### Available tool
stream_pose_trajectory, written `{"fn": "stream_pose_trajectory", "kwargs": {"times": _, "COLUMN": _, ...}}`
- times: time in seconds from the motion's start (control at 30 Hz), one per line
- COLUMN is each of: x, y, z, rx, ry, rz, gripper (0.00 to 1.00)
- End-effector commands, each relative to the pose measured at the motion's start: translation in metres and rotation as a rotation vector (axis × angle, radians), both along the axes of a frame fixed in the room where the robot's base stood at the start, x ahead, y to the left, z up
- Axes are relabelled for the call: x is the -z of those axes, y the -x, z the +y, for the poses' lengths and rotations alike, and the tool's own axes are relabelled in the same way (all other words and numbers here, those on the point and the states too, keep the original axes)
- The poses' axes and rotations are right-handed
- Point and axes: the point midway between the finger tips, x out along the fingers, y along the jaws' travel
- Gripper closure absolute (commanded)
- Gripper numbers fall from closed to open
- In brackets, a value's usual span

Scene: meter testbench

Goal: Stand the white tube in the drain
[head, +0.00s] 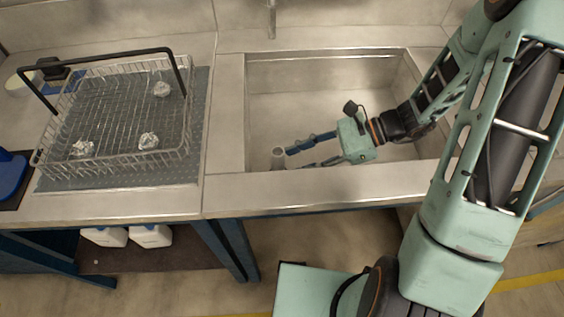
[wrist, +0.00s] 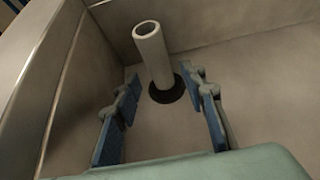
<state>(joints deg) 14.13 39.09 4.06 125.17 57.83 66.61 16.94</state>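The white tube (wrist: 154,60) stands nearly upright, slightly tilted in the picture, with its lower end at the dark round drain (wrist: 167,92) in the sink floor. In the head view only the top of the tube (head: 278,153) shows clearly, near the sink's front left corner, and its base is hidden. My gripper (head: 290,158) is inside the sink, pointing left at the tube. In the wrist view the gripper's fingers (wrist: 165,103) are spread wide, one on each side of the drain area, with nothing between the pads. The tube is ahead of the fingers and appears untouched.
The metal sink (head: 225,190) has a raised front rim and close walls around my gripper. A wire basket (head: 100,100) with a black handle and several crumpled clear pieces stands on a grey mat (head: 198,130) to the left. White jugs (head: 150,236) are under the counter.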

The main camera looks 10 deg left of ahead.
Motion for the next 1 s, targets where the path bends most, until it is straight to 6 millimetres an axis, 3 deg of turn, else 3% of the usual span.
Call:
{"fn": "stream_pose_trajectory", "kwargs": {"times": 0.2, "x": -0.022, "y": -0.010, "z": -0.038, "rx": 0.002, "ry": 0.000, "rz": -0.002, "gripper": 0.61}}
{"fn": "stream_pose_trajectory", "kwargs": {"times": 0.4, "x": -0.031, "y": -0.014, "z": -0.055, "rx": 0.000, "ry": 0.000, "rz": -0.001, "gripper": 0.61}}
{"fn": "stream_pose_trajectory", "kwargs": {"times": 1.0, "x": -0.033, "y": -0.014, "z": -0.057, "rx": -0.002, "ry": 0.000, "rz": -0.001, "gripper": 0.61}}
